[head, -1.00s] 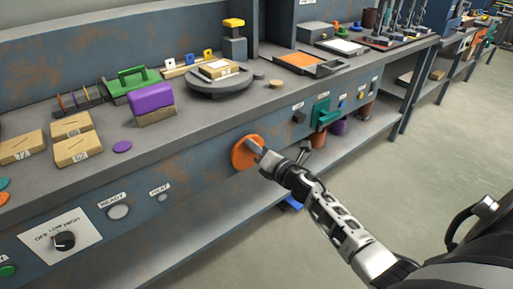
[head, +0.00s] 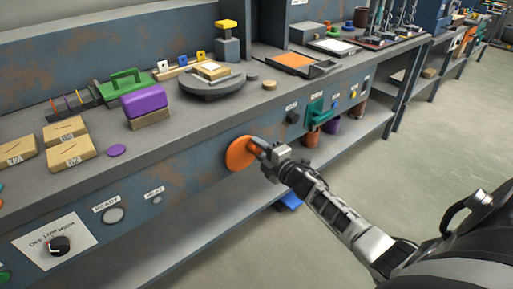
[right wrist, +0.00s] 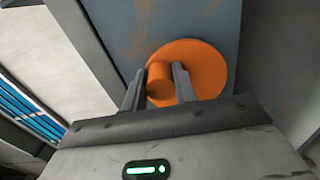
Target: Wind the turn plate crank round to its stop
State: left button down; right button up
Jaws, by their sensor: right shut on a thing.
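The turn plate crank (head: 238,156) is an orange disc on the bench's blue-grey front panel. In the right wrist view the crank's disc (right wrist: 208,72) shows with its short orange handle (right wrist: 159,88) standing out near the left edge. My right gripper (head: 259,147) is at the disc's right side. In the right wrist view my right gripper's two fingers (right wrist: 160,82) stand on either side of the handle, shut on it. The round grey turn plate (head: 208,93) is on the bench top above, with a small tan block (head: 211,73) on it. My left gripper is out of view.
A purple block (head: 145,101), tan boxes and a green-handled piece (head: 125,87) stand on the bench top left of the plate. A teal lever (head: 316,110) and small knobs are on the panel to the right. The floor before the bench is clear.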

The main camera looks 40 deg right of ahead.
jog(key=m, duration=0.1)
jog(key=f+m, duration=0.1)
jog(key=m, duration=0.1)
jog(key=d+m, duration=0.1)
jog(key=shift+f+m, duration=0.3)
jog(key=shift+f, duration=0.05)
jog(key=shift+f+m, duration=0.35)
jog(key=shift+m, duration=0.6)
jog(key=shift+f+m, duration=0.35)
jog(key=shift+m, duration=0.6)
jog(key=o, duration=1)
